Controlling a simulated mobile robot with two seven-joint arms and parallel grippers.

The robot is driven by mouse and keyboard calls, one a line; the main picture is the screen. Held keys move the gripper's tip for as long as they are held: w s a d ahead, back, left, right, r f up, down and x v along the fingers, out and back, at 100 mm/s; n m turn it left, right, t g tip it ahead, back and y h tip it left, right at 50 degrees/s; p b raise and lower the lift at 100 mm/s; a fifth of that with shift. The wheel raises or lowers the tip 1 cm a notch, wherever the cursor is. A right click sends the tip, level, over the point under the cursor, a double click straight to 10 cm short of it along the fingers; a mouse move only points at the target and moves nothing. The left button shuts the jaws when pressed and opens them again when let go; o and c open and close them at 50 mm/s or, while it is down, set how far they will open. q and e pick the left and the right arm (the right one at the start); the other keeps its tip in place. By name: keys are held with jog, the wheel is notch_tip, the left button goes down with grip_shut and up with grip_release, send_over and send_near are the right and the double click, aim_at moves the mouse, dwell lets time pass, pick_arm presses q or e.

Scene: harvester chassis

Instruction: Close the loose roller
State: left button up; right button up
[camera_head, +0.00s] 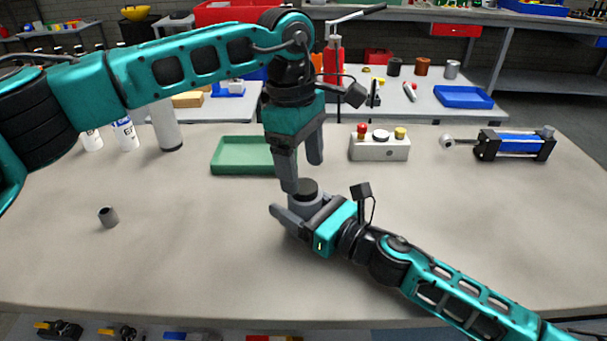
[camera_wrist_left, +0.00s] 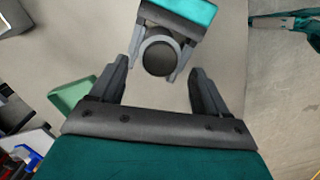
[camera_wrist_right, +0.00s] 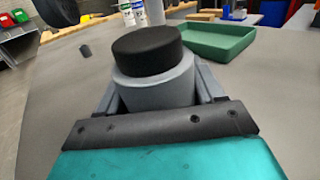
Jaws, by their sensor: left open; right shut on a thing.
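A grey cylinder (camera_head: 299,203) with a black cap (camera_head: 305,187) stands upright near the table's middle; I take it to be the roller. My right gripper (camera_head: 301,212) is shut around its grey body. In the right wrist view the black cap (camera_wrist_right: 148,44) sits on the wider grey body (camera_wrist_right: 155,82), between the fingers. My left gripper (camera_head: 303,174) is open and points down just above the cap. In the left wrist view the black cap (camera_wrist_left: 160,57) lies ahead of and between its fingers, apart from both. Whether the cap is seated fully is unclear.
A small dark grey cylinder (camera_head: 108,217) stands at the left of the table (camera_head: 190,260). A green tray (camera_head: 232,169) lies behind my grippers. A button box (camera_head: 380,152) and a blue cylinder actuator (camera_head: 515,144) stand at the back right. The front of the table is clear.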

pick_arm(q)
notch_tip(320, 180, up, 9)
jog(key=shift+w+a, duration=0.25)
jog(key=shift+a, duration=0.2)
pick_arm(e)
jog(key=o, duration=1.6)
jog(key=b+v, duration=0.1)
jog(key=v, duration=1)
jog(key=shift+s+d+f, duration=0.1)
jog(key=shift+s+d, duration=0.1)
jog(key=shift+d, duration=0.05)
pick_arm(q)
jog(key=shift+f, duration=0.7)
pick_arm(e)
jog(key=shift+s+d, duration=0.45)
jog(key=shift+d, duration=0.05)
